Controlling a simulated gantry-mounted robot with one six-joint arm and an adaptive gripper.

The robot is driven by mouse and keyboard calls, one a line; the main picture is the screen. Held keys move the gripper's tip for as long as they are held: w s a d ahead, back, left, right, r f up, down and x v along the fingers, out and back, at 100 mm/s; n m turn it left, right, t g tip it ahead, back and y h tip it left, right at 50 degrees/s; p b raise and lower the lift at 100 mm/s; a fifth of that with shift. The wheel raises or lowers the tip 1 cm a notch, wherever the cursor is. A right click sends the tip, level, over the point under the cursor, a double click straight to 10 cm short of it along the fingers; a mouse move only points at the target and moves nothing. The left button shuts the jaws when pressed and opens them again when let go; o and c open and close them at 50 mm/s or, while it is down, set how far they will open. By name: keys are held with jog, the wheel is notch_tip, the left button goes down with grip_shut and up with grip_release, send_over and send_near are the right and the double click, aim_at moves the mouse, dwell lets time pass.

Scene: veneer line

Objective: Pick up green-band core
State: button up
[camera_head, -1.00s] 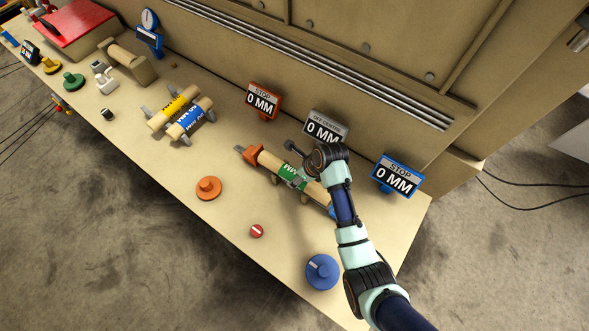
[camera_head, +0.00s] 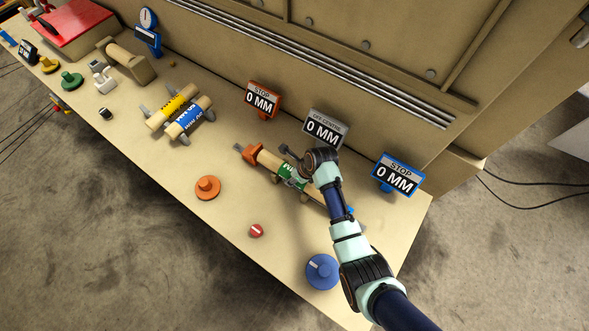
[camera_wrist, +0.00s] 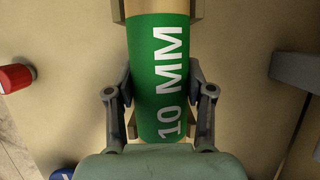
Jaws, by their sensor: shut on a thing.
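The green-band core (camera_head: 268,160) is a tan cylinder with a green band marked "10 MM" (camera_wrist: 160,75). It lies at the right of the bench between an orange end stop (camera_head: 250,153) and a blue part (camera_head: 350,211). In the wrist view my gripper (camera_wrist: 160,95) has one grey finger on each side of the green band, shut on it. Wooden cradle blocks (camera_wrist: 196,10) show close beside the core; I cannot tell whether it touches them. In the head view my wrist (camera_head: 320,158) hides part of the core and most of the gripper.
Yellow-band (camera_head: 172,106) and blue-band (camera_head: 190,120) cores lie on a rack to the left. Display signs (camera_head: 323,128) stand along the back. An orange knob (camera_head: 207,187), a red button (camera_head: 256,230) and a blue knob (camera_head: 322,271) sit along the front.

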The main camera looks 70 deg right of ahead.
jog(key=c, duration=0.4)
jog(key=shift+r, duration=0.15)
jog(key=shift+c, duration=0.2)
notch_tip(320, 180, up, 20)
jog(key=p, duration=0.2)
